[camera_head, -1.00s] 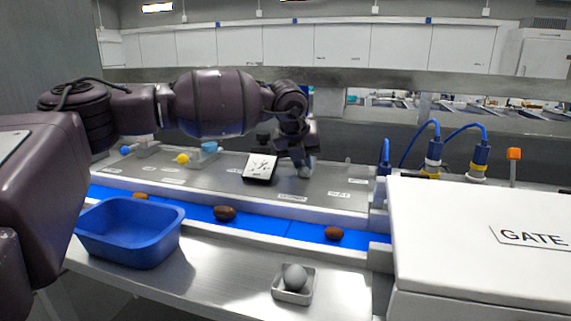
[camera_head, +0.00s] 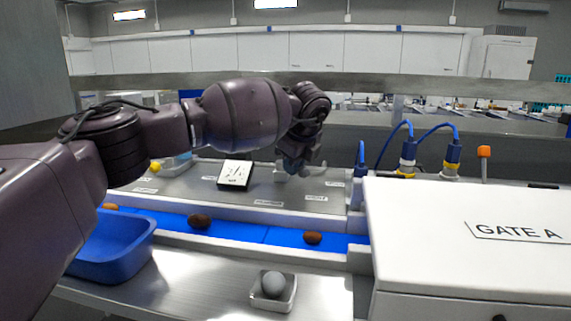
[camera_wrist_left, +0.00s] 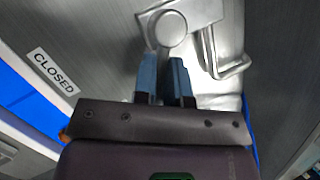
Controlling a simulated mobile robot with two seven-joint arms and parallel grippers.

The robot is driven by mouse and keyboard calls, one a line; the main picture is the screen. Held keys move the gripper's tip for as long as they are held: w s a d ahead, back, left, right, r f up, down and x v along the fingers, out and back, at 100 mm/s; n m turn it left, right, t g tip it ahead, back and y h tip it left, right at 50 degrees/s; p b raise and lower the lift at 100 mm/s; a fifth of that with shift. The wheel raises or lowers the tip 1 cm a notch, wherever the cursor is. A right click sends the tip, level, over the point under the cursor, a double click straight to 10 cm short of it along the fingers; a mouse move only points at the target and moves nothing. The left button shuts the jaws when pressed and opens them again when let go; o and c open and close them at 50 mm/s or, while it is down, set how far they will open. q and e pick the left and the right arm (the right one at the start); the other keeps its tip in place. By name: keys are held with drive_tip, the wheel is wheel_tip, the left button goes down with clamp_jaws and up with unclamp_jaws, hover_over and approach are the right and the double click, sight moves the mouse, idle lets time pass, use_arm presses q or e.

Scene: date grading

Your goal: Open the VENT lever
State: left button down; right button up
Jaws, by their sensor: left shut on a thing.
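My left gripper (camera_wrist_left: 163,64) has its two blue fingers shut on the metal lever (camera_wrist_left: 166,28), just below its round pivot end in the left wrist view. The lever's bar between the fingers is mostly hidden. A white label (camera_wrist_left: 52,70) reading CLOSED lies on the panel to the left. In the head view my left gripper (camera_head: 300,166) is low over the grey panel (camera_head: 205,190), right of a tilted dial (camera_head: 235,174). No VENT label is readable, and the lever is mostly covered by the gripper there. My right gripper is not in view.
A metal bracket handle (camera_wrist_left: 232,66) stands close right of the fingers. In front of the panel runs a blue belt (camera_head: 250,234) with brown dates. A blue bin (camera_head: 110,262), a small tray (camera_head: 258,303) with a grey ball and a white GATE A box (camera_head: 430,215) stand nearer.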

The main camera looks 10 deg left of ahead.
use_arm(q)
drive_tip(key=n, duration=0.1)
drive_tip(key=w+d+n+g+y, duration=0.1)
drive_tip(key=n, duration=0.1)
drive_tip(key=shift+f, duration=0.4)
drive_tip(key=shift+w+d+n+g+y, duration=0.1)
drive_tip(key=shift+w+n+g+y, duration=0.15)
drive_tip(key=shift+n, duration=0.55)
drive_tip(key=shift+w+n+g+y, duration=0.15)
drive_tip(key=shift+w+n+g, duration=0.1)
drive_tip(key=shift+n, duration=0.55)
drive_tip(key=c, duration=1.3)
unclamp_jaws()
drive_tip(key=shift+o, duration=0.7)
drive_tip(key=shift+w+r, duration=0.1)
drive_tip(key=shift+w, duration=0.05)
drive_tip(key=shift+r, duration=0.4)
drive_tip(key=v, duration=1)
drive_tip(key=shift+d, duration=0.2)
